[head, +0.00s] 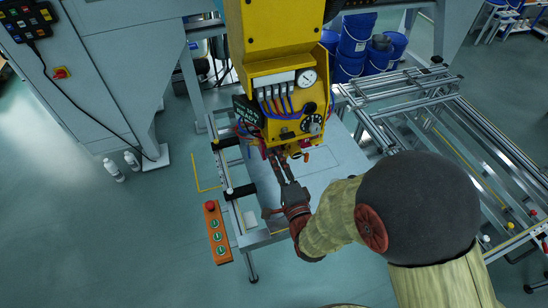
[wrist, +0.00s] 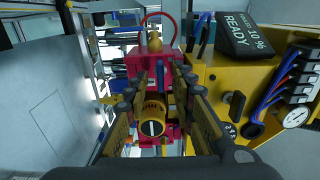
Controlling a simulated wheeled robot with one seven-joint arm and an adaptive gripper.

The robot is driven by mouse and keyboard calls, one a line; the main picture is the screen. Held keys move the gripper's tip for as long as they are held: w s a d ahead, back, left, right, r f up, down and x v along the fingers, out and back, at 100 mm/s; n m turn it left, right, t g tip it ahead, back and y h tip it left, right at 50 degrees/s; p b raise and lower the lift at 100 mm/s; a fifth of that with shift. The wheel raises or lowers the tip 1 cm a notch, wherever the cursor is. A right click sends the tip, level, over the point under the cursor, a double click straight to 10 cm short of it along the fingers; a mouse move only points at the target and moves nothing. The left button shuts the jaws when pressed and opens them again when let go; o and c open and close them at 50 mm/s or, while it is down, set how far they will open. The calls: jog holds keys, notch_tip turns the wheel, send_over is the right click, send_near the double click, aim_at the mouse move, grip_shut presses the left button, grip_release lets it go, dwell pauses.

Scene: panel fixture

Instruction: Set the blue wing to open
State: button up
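My gripper (head: 281,167) is in front of the underside of the yellow machine head in the head view. In the wrist view its fingers (wrist: 167,75) stand apart with a gap between them, and I see nothing clamped there. A red block (wrist: 155,62) with a yellow round knob (wrist: 152,119) shows behind and between the fingers. The knob has a dark face with a light slot. A small blue part shows by the right fingertip, partly hidden; I cannot tell whether it is the blue wing, or its setting.
The yellow machine (head: 285,75) carries a gauge (head: 307,78), blue and orange hoses and a dark "READY" display (wrist: 250,32). A grey plate (head: 325,165) lies below it. An orange button box (head: 217,233) is at left, an aluminium frame (head: 455,140) at right.

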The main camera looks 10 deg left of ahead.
jog(key=shift+w+a, duration=0.3)
jog(key=shift+w, duration=0.15)
grip_shut()
dwell(0.4)
